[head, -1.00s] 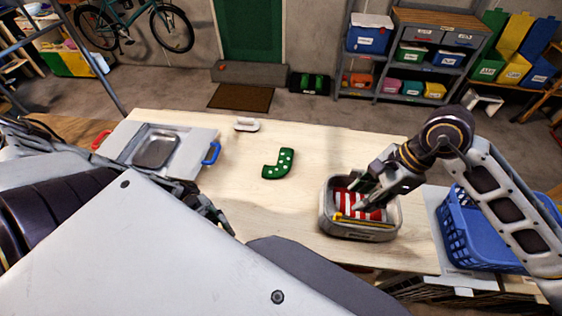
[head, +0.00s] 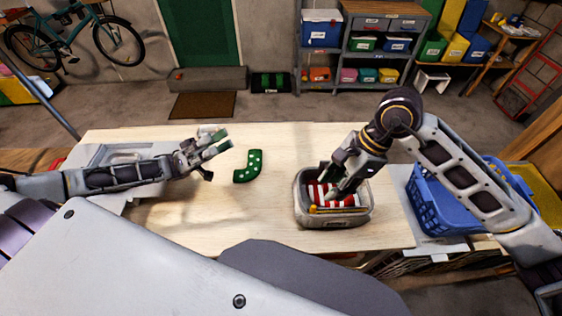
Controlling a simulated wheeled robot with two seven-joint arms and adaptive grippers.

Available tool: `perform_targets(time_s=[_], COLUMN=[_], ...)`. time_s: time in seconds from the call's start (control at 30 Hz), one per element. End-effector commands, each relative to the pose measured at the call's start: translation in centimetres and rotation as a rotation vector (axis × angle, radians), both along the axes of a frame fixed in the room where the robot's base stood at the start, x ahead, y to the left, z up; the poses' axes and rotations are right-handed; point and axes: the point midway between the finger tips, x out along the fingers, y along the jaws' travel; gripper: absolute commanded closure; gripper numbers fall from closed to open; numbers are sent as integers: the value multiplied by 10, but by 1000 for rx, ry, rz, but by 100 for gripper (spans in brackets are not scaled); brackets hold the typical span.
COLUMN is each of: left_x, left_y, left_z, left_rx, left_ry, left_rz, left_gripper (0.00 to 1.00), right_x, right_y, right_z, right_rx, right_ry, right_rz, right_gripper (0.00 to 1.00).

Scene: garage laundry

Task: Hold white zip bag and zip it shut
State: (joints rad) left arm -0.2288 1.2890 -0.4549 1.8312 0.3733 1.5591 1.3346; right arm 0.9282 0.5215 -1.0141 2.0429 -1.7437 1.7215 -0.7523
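The whitish-grey zip bag (head: 302,207) stands on the front right of the table with its top open. Red and white striped cloth (head: 342,200) shows inside it, and a yellow strip (head: 338,210) runs along its near edge. My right gripper (head: 331,190) reaches down over the bag's opening from the right. Its fingertips are at the cloth, and I cannot tell whether they grip anything. My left gripper (head: 218,150) is above the table, left of the bag and beside the green sock.
A green sock with white dots (head: 249,167) lies between my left gripper and the bag. A blue basket (head: 432,208) stands at the right end. A light tray (head: 95,160) lies at the left, partly behind my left arm. The table (head: 235,215) is clear in front.

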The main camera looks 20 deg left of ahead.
Motion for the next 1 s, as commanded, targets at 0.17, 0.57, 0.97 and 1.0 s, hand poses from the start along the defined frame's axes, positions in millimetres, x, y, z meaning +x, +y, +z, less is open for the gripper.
perform_targets(time_s=[0.17, 0.57, 0.97, 1.0], left_x=[24, 60, 82, 84], left_y=[-2, -26, -62, -66], left_z=[9, -2, -36, -40], left_rx=[-20, 50, 217, 237], left_ry=[31, 48, 0, -7], left_rz=[25, 118, 227, 238], left_gripper=[65, 65, 65, 65], right_x=[0, 0, 0, 0], right_y=[0, 0, 0, 0], right_z=[0, 0, 0, 0], right_rx=[0, 0, 0, 0], right_ry=[0, 0, 0, 0], right_rz=[0, 0, 0, 0], right_gripper=[64, 64, 64, 64])
